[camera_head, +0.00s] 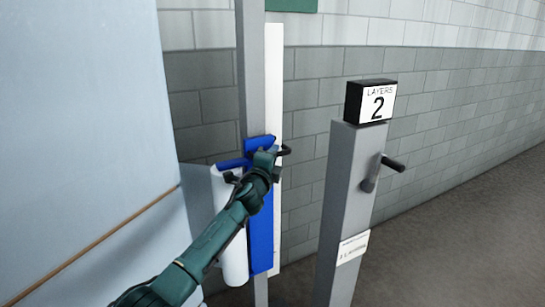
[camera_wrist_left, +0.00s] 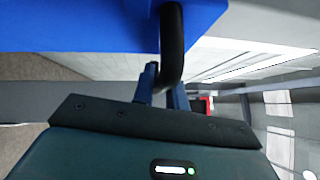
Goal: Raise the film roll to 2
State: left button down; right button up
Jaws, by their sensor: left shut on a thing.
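The white film roll (camera_head: 234,245) hangs upright on the left side of the blue carriage (camera_head: 261,235), which sits on a tall grey mast (camera_head: 250,60). My left gripper (camera_head: 273,153) is at the upper part of the carriage, shut on its black handle (camera_head: 286,150). In the left wrist view the fingers (camera_wrist_left: 165,88) close around the lower end of the curved black handle (camera_wrist_left: 173,45), beside the blue carriage (camera_wrist_left: 80,25). My arm covers part of the roll and carriage. My right gripper is not in view.
A grey post (camera_head: 345,200) stands to the right, with a black display (camera_head: 371,101) reading "LAYERS 2" and a dark crank handle (camera_head: 381,172). A pale blue panel (camera_head: 85,120) fills the left. A brick wall (camera_head: 440,110) stands behind; floor at right is clear.

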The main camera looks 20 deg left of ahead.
pick_arm(q)
jog(key=c, duration=1.4)
grip_release()
jog(key=shift+s, duration=0.1)
jog(key=s+f, duration=0.1)
jog(key=s, duration=1.2)
jog(key=shift+d+f, duration=0.3)
jog(key=shift+f, duration=0.05)
jog(key=s+d+f+n+g+h, duration=0.1)
jog(key=s+d+f+n+g, duration=0.25)
jog(key=s+f, duration=0.5)
jog(key=s+d+f+n+g+h, duration=0.2)
jog(key=s+d+f+n, duration=0.25)
jog(key=f, duration=0.65)
jog(key=s+d+f+n+g, duration=0.1)
jog(key=s+f+n, duration=0.3)
jog(key=s, duration=0.5)
jog(key=s+d+f+n+g+h, duration=0.1)
jog(key=s+d+f+n+g, duration=0.1)
jog(key=s, duration=0.7)
notch_tip(320, 180, down, 4)
jog(key=shift+s+d+r+n, duration=0.2)
jog(key=shift+d+n, duration=0.25)
jog(key=shift+n, duration=0.55)
